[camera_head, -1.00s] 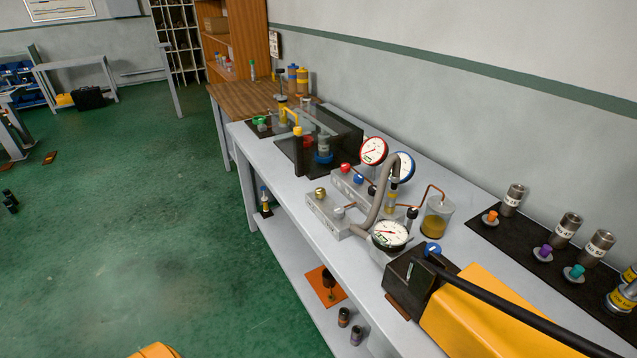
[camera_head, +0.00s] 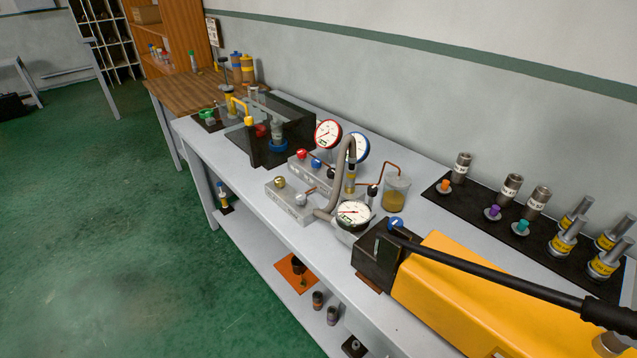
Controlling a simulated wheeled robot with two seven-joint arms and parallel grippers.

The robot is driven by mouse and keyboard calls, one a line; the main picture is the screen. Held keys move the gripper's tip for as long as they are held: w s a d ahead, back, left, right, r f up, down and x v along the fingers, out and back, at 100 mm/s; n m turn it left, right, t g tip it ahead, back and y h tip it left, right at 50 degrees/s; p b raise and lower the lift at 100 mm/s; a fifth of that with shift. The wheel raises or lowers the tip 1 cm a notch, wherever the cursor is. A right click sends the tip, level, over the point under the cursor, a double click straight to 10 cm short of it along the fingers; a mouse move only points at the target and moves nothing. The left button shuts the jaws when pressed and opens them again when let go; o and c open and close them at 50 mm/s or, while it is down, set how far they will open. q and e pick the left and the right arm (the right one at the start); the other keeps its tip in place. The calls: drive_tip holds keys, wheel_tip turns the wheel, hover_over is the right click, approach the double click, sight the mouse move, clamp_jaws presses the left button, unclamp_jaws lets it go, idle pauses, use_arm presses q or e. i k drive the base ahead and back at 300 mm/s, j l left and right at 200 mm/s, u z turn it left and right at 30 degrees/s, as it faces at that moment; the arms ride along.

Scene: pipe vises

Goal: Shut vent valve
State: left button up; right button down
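The valve blocks stand mid-bench. A grey block (camera_head: 290,203) carries a gold knob (camera_head: 280,182) and a silver knob (camera_head: 300,199). Behind it, another block carries a red knob (camera_head: 301,154) and a blue knob (camera_head: 316,162). A further blue knob (camera_head: 396,224) sits on the dark head of the yellow pump (camera_head: 470,290). No label shows which knob is the vent valve. Neither of my grippers is in view.
The pump's long black handle (camera_head: 500,278) reaches across the bench to the lower right. A black mat (camera_head: 450,207) holds several metal cylinders at the wall. A clear jar (camera_head: 396,190) of yellowish liquid stands behind the gauge. The green floor (camera_head: 110,250) at left is open.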

sight(330, 173)
drive_tip(key=i+j+z, duration=0.1)
drive_tip(key=j, duration=0.25)
drive_tip(key=i+j, duration=0.3)
drive_tip(key=i+j+z, duration=0.15)
drive_tip(key=j, duration=0.2)
drive_tip(key=i+j+z, duration=0.1)
drive_tip(key=j, duration=0.25)
drive_tip(key=i+j, duration=0.25)
drive_tip(key=j, duration=0.15)
drive_tip(key=i+j+z, duration=0.15)
drive_tip(key=j, duration=0.2)
